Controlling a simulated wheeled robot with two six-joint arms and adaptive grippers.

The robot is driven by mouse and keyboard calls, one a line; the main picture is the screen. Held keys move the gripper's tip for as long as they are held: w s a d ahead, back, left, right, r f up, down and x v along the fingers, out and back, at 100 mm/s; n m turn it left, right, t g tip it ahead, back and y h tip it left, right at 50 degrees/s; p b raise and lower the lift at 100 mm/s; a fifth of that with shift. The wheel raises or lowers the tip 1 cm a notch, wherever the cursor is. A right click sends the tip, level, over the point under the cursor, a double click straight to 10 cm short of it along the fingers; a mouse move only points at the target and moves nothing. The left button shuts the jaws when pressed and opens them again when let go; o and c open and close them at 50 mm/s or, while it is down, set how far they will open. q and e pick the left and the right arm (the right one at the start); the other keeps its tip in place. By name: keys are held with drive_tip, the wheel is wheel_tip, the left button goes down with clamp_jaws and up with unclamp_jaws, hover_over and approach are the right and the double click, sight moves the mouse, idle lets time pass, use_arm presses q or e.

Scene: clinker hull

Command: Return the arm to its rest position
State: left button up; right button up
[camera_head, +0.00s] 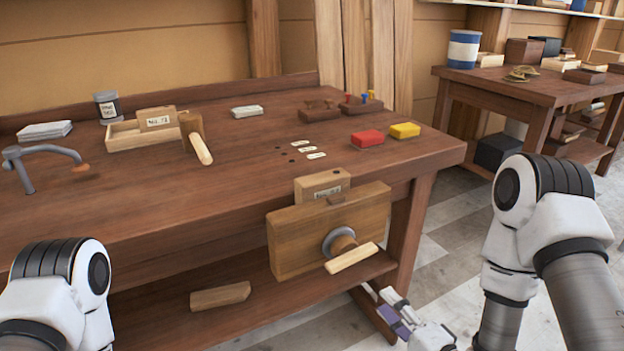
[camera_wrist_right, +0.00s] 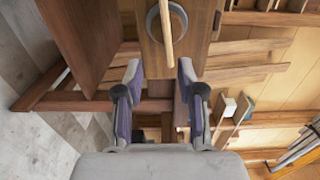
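My right gripper (camera_head: 397,309) is low in front of the workbench's right front leg in the head view. In the right wrist view its two fingers (camera_wrist_right: 158,85) stand apart with nothing between them, so it is open and empty. My right arm (camera_head: 545,215) comes down at the right side. My left arm (camera_head: 62,285) shows only in part at the lower left; its gripper is out of the frame.
The workbench (camera_head: 250,180) carries a front vise (camera_head: 300,240) with a handle sticking out. A mallet (camera_head: 196,138), red block (camera_head: 367,138) and yellow block (camera_head: 405,130) lie on top. A second table (camera_head: 500,85) stands right. Floor between is clear.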

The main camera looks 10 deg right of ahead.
drive_tip(key=s+d+f+n+g+h, duration=0.1)
drive_tip(key=s+f+n+g+h, duration=0.2)
drive_tip(key=s+f+n+g, duration=0.7)
drive_tip(key=s+d+f+m+g+h, duration=0.15)
drive_tip(key=s+f+g, duration=0.25)
drive_tip(key=s+f, duration=0.75)
wheel_tip(320, 180, down, 5)
drive_tip(key=s+d+n+g+h, duration=0.2)
drive_tip(key=n+g, duration=0.1)
drive_tip(key=n, duration=0.1)
wheel_tip(320, 180, up, 13)
drive_tip(key=n+p, duration=0.1)
drive_tip(key=p, duration=1.1)
drive_tip(key=shift+a+p, duration=0.3)
drive_tip(key=shift+p, duration=0.05)
drive_tip(key=shift+w+y, duration=0.1)
drive_tip(key=shift+y, duration=0.15)
